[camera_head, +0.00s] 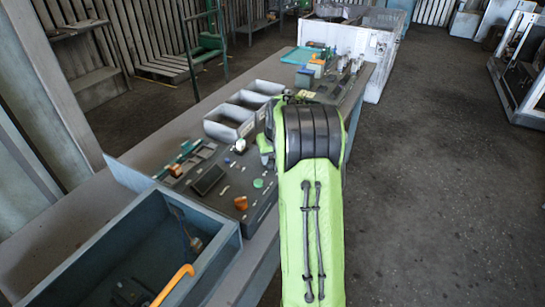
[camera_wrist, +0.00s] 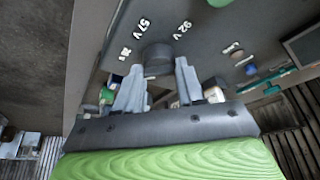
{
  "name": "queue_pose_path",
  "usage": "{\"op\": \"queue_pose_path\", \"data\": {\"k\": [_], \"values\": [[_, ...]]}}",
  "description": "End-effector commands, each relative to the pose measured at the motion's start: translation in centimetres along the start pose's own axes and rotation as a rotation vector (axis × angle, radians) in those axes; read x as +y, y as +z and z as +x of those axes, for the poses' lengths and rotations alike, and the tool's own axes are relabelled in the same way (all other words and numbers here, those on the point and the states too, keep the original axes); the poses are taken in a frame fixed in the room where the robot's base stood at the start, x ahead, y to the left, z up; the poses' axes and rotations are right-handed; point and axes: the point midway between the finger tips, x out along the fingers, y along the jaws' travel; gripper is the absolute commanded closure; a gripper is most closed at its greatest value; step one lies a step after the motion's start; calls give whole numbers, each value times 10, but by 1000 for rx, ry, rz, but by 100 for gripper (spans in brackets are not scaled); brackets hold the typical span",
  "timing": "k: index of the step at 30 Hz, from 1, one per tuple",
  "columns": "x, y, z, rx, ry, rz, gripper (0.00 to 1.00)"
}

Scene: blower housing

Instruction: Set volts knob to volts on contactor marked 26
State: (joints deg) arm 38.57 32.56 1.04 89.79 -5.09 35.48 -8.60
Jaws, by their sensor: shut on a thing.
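In the wrist view a dark round knob (camera_wrist: 158,56) stands on a grey panel (camera_wrist: 215,28). White markings beside it read about "57 V" (camera_wrist: 146,29) and "92 V" (camera_wrist: 183,32). A third small mark to the left is too blurred to read. My gripper (camera_wrist: 160,67) has one finger on each side of the knob and is shut on it. Where the knob points cannot be told. In the head view my green-sleeved arm hides the gripper and knob. No contactor marked 26 can be made out.
In the head view a grey panel (camera_head: 184,196) with a dark screen (camera_head: 208,180), an orange knob (camera_head: 241,203) and a green button (camera_head: 258,183) lies on the bench. A blue-grey box (camera_head: 222,247) stands in front, grey bins (camera_head: 228,124) behind. Floor at right is clear.

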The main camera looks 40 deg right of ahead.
Motion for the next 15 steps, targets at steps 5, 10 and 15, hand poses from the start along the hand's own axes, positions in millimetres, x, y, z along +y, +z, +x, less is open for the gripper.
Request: {"op": "queue_pose_path", "data": {"k": [5, 10, 15], "values": [[-1, 0, 0, 0, 45, 108, 92], [-2, 0, 0, 0, 75, 181, 92], [-2, 0, 0, -1, 93, 223, 92]]}}
